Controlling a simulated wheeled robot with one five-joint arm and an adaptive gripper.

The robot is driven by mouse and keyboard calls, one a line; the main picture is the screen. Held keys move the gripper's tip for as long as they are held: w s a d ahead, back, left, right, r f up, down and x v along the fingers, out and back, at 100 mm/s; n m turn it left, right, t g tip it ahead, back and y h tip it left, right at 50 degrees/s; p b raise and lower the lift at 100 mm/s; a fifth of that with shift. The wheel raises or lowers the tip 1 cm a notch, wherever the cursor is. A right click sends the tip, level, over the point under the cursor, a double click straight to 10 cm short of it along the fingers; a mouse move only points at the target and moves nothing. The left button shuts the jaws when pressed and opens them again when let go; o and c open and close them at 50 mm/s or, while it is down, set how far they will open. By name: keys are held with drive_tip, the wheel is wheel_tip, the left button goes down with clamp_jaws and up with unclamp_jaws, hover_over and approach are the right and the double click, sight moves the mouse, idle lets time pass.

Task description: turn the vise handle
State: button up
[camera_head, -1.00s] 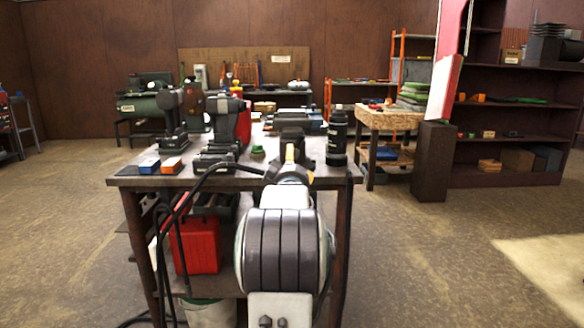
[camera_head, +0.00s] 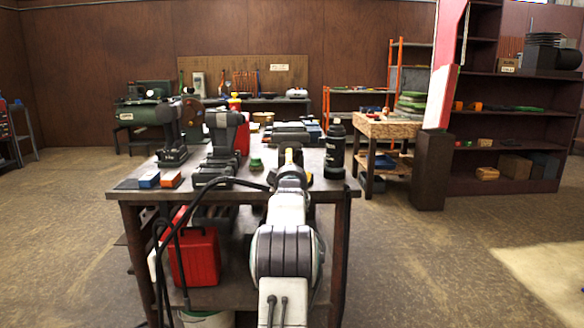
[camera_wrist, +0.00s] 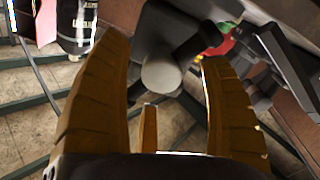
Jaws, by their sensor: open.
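My gripper (camera_head: 291,157) is at the front edge of the dark workbench (camera_head: 130,194), pointing away from me. In the wrist view its two yellow-brown fingers (camera_wrist: 158,48) are spread apart, with nothing clamped between them. A round grey cylinder end (camera_wrist: 161,76), which looks like part of the vise, shows between and beyond the fingers. Dark grey metal (camera_wrist: 165,32) lies around it. I cannot tell whether the fingers touch it. In the head view my arm and gripper hide most of the vise, and I cannot make out its handle bar.
A black bottle (camera_head: 335,150) stands just right of my gripper. Dark machines (camera_head: 220,140) and small blue (camera_head: 149,179) and orange boxes (camera_head: 171,179) are on the left of the bench. A red container (camera_head: 195,257) sits on its lower shelf. The floor at right is open.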

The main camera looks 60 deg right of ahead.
drive_tip(key=shift+p+x, duration=0.4)
drive_tip(key=shift+x, duration=0.9)
drive_tip(key=c, duration=1.3)
drive_tip(key=shift+f+n+b, duration=0.1)
drive_tip(key=shift+n+b, duration=0.4)
drive_tip(key=shift+b, duration=0.05)
drive_tip(key=shift+c, duration=0.2)
drive_tip(key=shift+n, duration=0.7)
